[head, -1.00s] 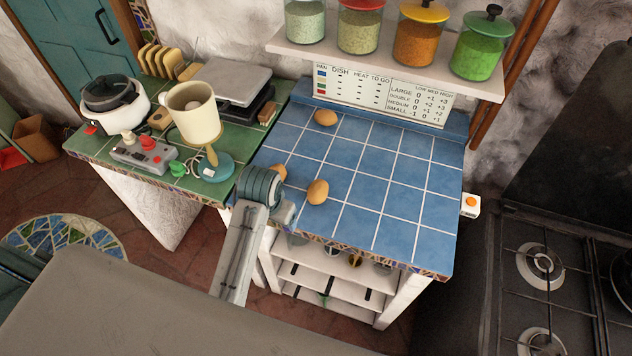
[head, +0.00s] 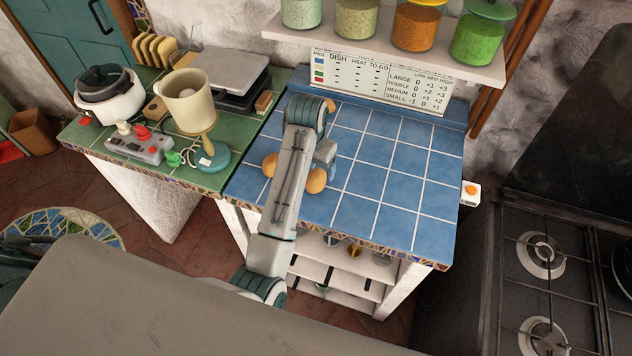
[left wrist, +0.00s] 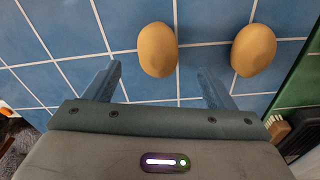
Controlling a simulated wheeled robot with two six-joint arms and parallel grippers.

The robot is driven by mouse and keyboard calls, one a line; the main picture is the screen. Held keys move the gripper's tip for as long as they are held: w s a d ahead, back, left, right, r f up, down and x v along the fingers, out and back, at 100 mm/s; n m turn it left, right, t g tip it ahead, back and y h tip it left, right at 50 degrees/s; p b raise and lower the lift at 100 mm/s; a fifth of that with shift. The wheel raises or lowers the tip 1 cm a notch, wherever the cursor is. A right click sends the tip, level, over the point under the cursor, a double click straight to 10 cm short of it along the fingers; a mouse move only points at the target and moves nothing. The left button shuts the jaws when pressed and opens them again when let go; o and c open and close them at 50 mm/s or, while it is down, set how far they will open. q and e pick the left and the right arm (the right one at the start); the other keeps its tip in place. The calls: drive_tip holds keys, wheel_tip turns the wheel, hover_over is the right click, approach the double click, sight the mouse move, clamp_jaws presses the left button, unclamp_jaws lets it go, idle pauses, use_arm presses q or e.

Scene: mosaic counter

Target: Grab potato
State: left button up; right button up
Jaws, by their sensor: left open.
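Three brown potatoes lie on the blue tiled counter. One potato (head: 316,180) is at the near side, partly behind my left arm. A second potato (head: 270,164) is just left of the arm. A third potato (head: 331,105) is at the back, partly hidden by the arm. My left gripper (head: 325,155) is over the counter, partly hidden by its own wrist. The left wrist view shows its fingers (left wrist: 159,72) open and empty. One potato (left wrist: 157,50) shows ahead between them, and another potato (left wrist: 253,49) lies to the right, outside them. My right gripper is not in view.
The blue counter (head: 400,190) is clear to the right. A shelf with jars (head: 415,38) hangs above its back edge. On the left, a green counter (head: 215,180) holds a cream lamp (head: 188,105) and a red-knobbed box (head: 140,145). A stove (head: 560,260) stands at right.

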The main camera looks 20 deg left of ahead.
sight(315, 176)
use_arm(q)
drive_tip(key=shift+w+f, duration=0.1)
drive_tip(key=shift+f, duration=0.45)
drive_tip(key=shift+f+p, duration=0.3)
drive_tip(key=shift+p, duration=0.25)
drive_tip(key=f+p, duration=0.2)
drive_tip(key=f, duration=0.1)
drive_tip(key=shift+d+f, duration=0.2)
drive_tip(key=shift+f, duration=0.1)
drive_tip(key=shift+w+f, duration=0.15)
drive_tip(key=shift+f, duration=0.35)
drive_tip(key=c, duration=1.1)
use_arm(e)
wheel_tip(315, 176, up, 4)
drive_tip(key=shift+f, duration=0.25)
